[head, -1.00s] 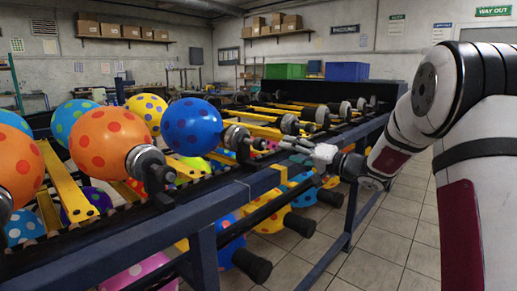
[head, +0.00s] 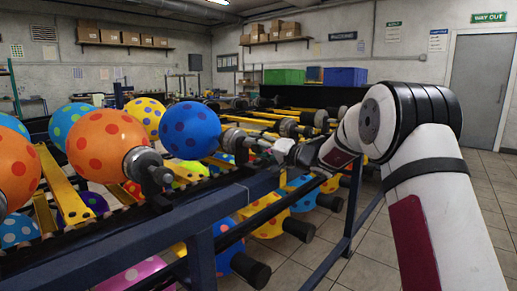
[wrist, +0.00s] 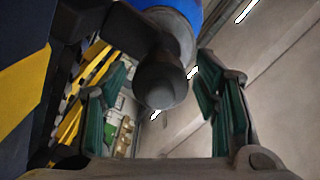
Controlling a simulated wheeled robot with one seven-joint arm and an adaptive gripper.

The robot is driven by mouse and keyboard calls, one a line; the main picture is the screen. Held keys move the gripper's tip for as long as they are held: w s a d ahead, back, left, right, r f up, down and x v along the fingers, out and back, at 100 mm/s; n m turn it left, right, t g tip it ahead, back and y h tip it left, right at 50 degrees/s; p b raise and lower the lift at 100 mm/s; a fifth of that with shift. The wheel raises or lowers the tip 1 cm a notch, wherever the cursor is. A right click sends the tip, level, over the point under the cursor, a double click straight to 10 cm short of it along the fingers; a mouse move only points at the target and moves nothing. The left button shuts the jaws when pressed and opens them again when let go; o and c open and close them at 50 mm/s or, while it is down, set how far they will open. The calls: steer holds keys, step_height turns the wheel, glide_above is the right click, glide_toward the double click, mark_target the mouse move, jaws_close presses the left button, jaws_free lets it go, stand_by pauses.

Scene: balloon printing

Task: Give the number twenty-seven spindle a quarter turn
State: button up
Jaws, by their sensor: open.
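A dark spindle (head: 233,140) carries the blue balloon with purple dots (head: 190,130) on the near side of the machine. I cannot read a number on it. In the wrist view the round end of the spindle (wrist: 163,83) points at the camera, with a strip of the blue balloon (wrist: 176,6) behind it. My gripper (head: 268,147) is at the outer end of this spindle. In the wrist view my gripper (wrist: 162,105) is open, with one green-padded finger on each side of the spindle end. Gaps show on both sides, so no grip is visible.
An orange balloon (head: 106,145) on its own spindle (head: 146,166) stands to the left. Empty spindles (head: 290,127) stand to the right. The blue machine rail (head: 130,224) runs below my gripper, with black-ended lower spindles (head: 250,270) under it. Tiled floor at right is free.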

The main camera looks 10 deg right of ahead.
steer(key=c, duration=1.2)
steer(key=shift+m, duration=0.4)
steer(key=m+b, duration=0.1)
steer(key=m, duration=0.2)
steer(key=shift+f+m+b, duration=0.1)
steer(key=shift+m+b, duration=0.2)
steer(key=m, duration=0.4)
steer(key=shift+m, duration=0.3)
steer(key=m+p, duration=0.2)
steer(key=m, duration=0.2)
steer(key=shift+m+p, duration=1.4)
steer(key=shift+m, duration=1)
steer(key=shift+f, duration=0.1)
